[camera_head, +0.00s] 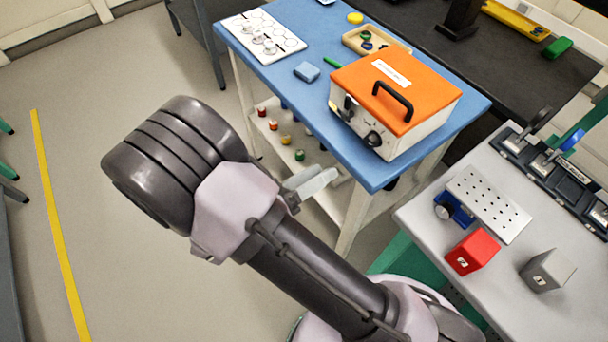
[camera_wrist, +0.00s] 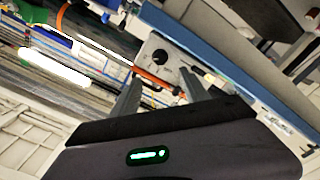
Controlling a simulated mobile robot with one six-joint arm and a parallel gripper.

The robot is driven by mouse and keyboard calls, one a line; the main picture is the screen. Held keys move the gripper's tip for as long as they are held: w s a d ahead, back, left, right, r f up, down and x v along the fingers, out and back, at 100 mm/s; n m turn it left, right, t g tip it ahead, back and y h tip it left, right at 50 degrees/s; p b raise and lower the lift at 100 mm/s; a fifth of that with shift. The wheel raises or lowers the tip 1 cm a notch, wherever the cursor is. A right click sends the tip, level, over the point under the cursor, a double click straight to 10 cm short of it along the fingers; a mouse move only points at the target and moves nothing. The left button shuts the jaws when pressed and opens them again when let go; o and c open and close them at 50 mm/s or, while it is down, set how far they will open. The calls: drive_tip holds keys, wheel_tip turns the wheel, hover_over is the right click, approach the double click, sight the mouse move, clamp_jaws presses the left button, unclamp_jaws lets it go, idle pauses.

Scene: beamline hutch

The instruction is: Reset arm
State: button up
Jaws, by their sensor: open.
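My arm rises from the lower right of the head view and bends at a large dark joint left of the blue table. In the wrist view my gripper (camera_wrist: 160,92) has its two grey fingers apart, with nothing held between them. Beyond the fingers is a pale box face with a black knob (camera_wrist: 160,57) and an orange strip, seen tilted. In the head view most of the gripper is hidden behind the arm.
A grey bench (camera_head: 420,215) at right holds a red block (camera_head: 473,251) and a grey block (camera_head: 547,270).

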drive_tip(key=v, duration=0.4)
drive_tip(key=shift+p, duration=0.3)
